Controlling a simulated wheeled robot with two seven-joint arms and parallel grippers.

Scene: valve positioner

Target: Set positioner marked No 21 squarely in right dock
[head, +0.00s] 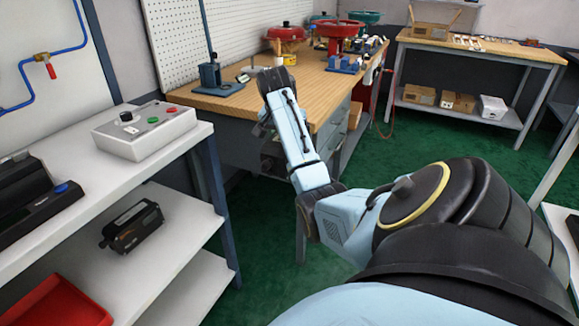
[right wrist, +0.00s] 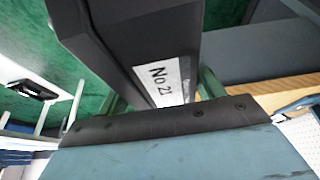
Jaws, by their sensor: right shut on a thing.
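The positioner marked No 21 (right wrist: 140,38) is a dark grey block with a white label reading "No 21" in the right wrist view. My right gripper (right wrist: 162,93) is shut on it, with a finger on either side of the block. In the head view my right arm reaches over the near edge of the wooden workbench (head: 335,85); the gripper and the held positioner are hidden behind the wrist there. I cannot make out which thing is the right dock. My left gripper is not in view.
A blue-grey stand (head: 210,76) and red valves (head: 287,36) stand on the workbench. On the left, a white shelf unit holds a control box (head: 143,130), dark devices (head: 35,200) and a black device (head: 132,228). Green floor lies open between the benches.

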